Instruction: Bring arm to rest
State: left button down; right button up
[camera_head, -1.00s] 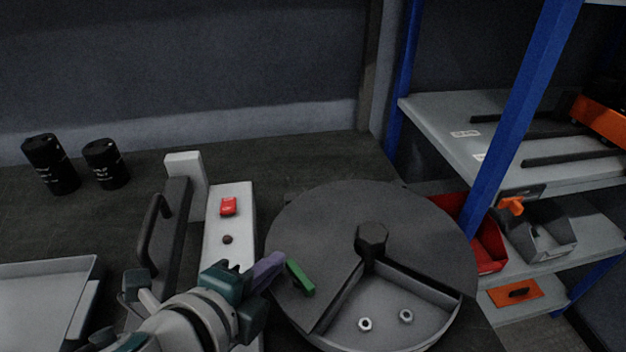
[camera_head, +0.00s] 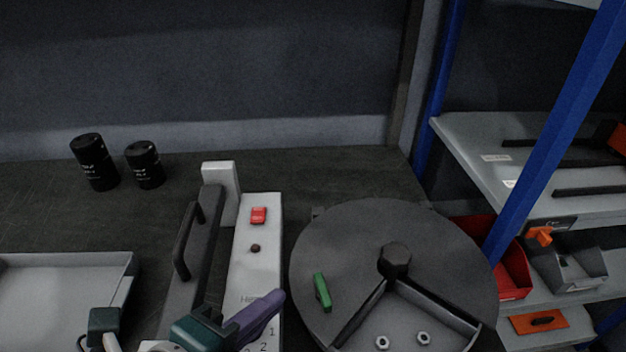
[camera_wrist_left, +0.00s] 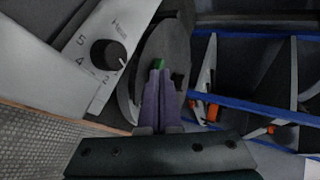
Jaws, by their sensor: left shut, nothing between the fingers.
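My left gripper (camera_head: 266,312) comes in at the bottom of the head view, its purple fingers shut and empty. The fingers also show shut together in the left wrist view (camera_wrist_left: 160,78). They are over the numbered face of the grey device (camera_head: 261,240), left of the round dark turntable (camera_head: 340,230) and its green handle (camera_head: 322,292). The fingers appear apart from the handle.
Two black capacitors (camera_head: 95,162) (camera_head: 145,165) stand at the back left. A grey tray (camera_head: 128,264) lies at the left. A dark lever handle (camera_head: 184,243) stands beside the device. Two nuts (camera_head: 382,342) (camera_head: 423,338) lie in the turntable's open section. A blue-post shelf (camera_head: 478,150) with a red bin (camera_head: 515,270) stands at right.

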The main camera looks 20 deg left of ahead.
pick_arm(q)
jog(key=shift+a+v, duration=0.2)
jog(key=shift+v, duration=0.8)
